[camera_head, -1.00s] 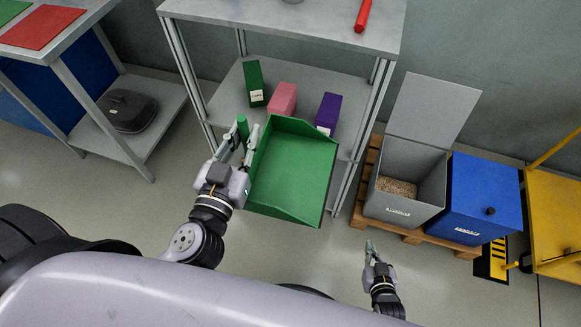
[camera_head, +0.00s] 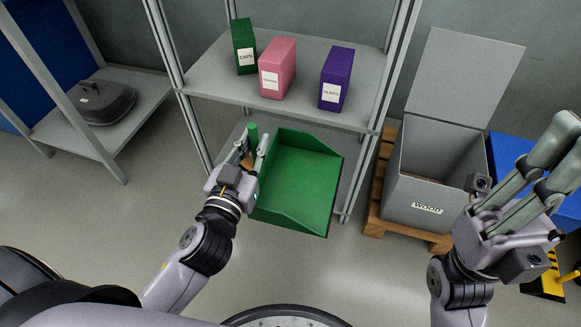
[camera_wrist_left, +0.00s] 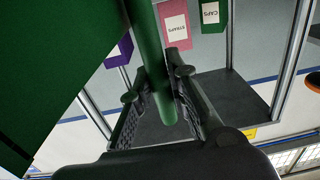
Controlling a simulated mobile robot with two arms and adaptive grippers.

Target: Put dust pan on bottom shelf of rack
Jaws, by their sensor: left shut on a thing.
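The green dust pan (camera_head: 300,180) hangs in front of the rack, open side up and tilted. My left gripper (camera_head: 253,142) is shut on its green handle (camera_head: 252,131); in the left wrist view the handle (camera_wrist_left: 150,45) runs between the fingers (camera_wrist_left: 158,95). The grey rack (camera_head: 205,83) has a shelf bearing boxes. The pan is below that shelf's front edge, and a lower grey surface (camera_head: 229,143) shows partly behind it. The pan hides much of the lower rack, so I cannot tell whether it touches anything. My right gripper (camera_head: 566,135) looks open and empty at the right.
Green (camera_head: 243,45), pink (camera_head: 278,66) and purple (camera_head: 337,77) boxes stand on the shelf above the pan. Rack posts (camera_head: 362,165) flank the opening. A grey wood bin (camera_head: 415,195) stands on a pallet (camera_head: 377,212) at the right. Floor is clear at the front left.

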